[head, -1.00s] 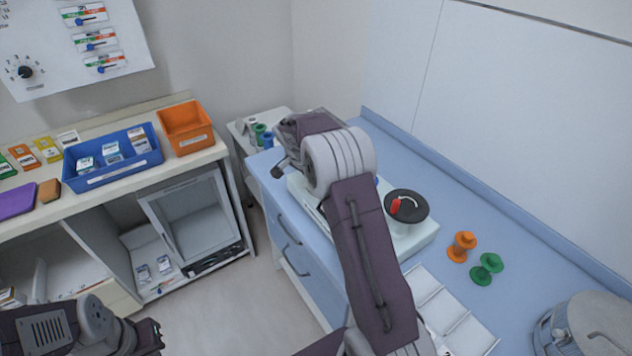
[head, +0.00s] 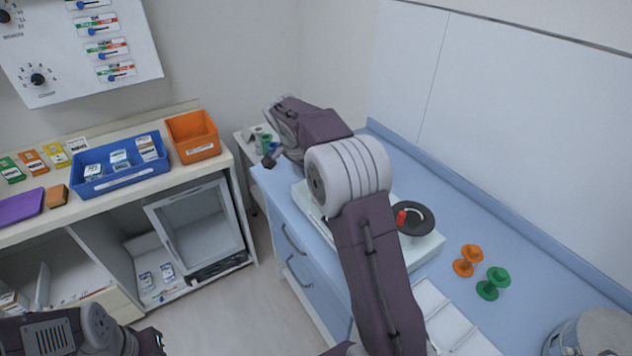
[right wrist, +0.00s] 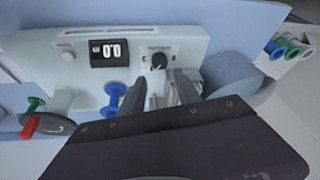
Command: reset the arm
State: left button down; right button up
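My right arm reaches over the blue counter in the head view. Its gripper end (head: 270,160) is above the counter's far left corner; the fingers are too small to read there. In the right wrist view my right gripper (right wrist: 162,90) has two dark fingers apart, with nothing held between them. The device (head: 425,245) is partly hidden by my arm in the head view. My left gripper (head: 152,342) is at the bottom left, its fingers unclear.
A blue bin (head: 120,178) and an orange bin (head: 193,137) sit on the left bench. Open floor lies between.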

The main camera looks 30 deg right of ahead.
dwell(0.3)
jog(key=s+a+f+n+y, duration=0.1)
jog(key=s+a+f+n, duration=0.3)
jog(key=s, duration=0.4)
jog(key=s+a+f+n+y, duration=0.2)
jog(key=s+a+f+n, duration=0.2)
jog(key=s, duration=0.3)
jog(key=s+a+f+n+y, duration=0.1)
jog(key=s+a+f+n, duration=0.3)
jog(key=s+n, duration=0.2)
jog(key=s, duration=0.2)
jog(key=shift+s+g, duration=0.3)
jog(key=shift+s, duration=0.05)
